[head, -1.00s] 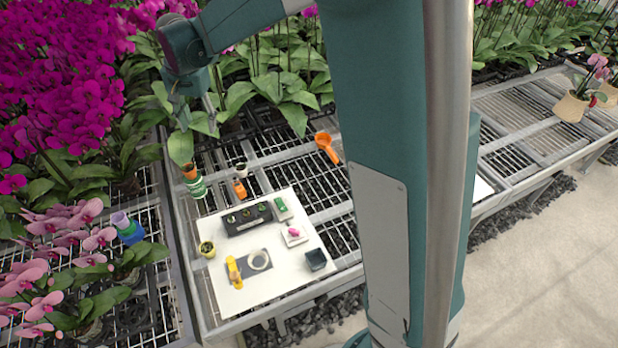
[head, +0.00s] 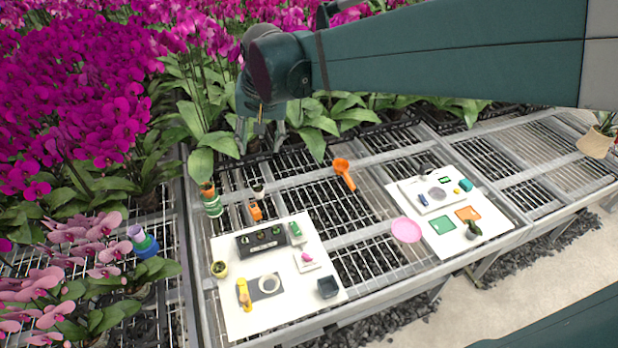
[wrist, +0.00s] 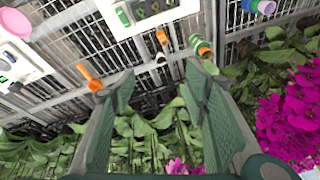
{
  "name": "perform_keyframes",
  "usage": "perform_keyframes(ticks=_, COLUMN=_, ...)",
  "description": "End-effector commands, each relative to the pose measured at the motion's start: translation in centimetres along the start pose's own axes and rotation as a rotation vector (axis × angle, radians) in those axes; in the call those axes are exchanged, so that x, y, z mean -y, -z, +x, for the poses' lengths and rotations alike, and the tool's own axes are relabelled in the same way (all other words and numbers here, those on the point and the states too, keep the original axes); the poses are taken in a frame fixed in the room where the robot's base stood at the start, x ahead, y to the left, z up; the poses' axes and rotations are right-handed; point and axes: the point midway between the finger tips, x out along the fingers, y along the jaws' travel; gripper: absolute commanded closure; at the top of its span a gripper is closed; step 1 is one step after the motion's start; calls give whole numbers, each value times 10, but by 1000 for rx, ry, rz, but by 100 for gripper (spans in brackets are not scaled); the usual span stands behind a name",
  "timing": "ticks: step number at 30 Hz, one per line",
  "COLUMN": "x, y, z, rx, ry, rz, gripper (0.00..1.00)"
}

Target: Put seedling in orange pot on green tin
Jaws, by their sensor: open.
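A small orange pot (head: 207,188) stands on top of a green-and-white banded tin (head: 213,207) at the left back of the bench, as far as I can tell. Green leaf shows at the pot's top, but orchid leaves behind make the seedling hard to pick out. In the wrist view the orange pot (wrist: 204,51) and the tin (wrist: 195,41) show near the right finger, beyond its tip. My gripper (head: 262,146) is open and empty, raised to the right of the pot and apart from it. Its spread fingers also show in the wrist view (wrist: 160,80).
An orange scoop (head: 344,174), a small orange item (head: 255,212) and a dark-and-white cup (head: 258,190) lie on the slatted bench. A white board (head: 225,300) holds several small items. A second board (head: 480,235) and a pink disc (head: 406,230) lie right. Dense orchids crowd the back and left.

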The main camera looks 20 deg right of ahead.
Motion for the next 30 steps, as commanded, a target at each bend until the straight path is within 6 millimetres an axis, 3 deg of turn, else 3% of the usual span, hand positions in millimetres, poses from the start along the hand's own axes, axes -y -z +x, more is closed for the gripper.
perform_keyframes(ticks=15, x=-67, y=-66, z=-40, rx=-100, ry=21, rz=-127, gripper=55)
perform_keyframes(ticks=30, x=-123, y=-133, z=-52, rx=-199, ry=21, rz=-254, gripper=55)
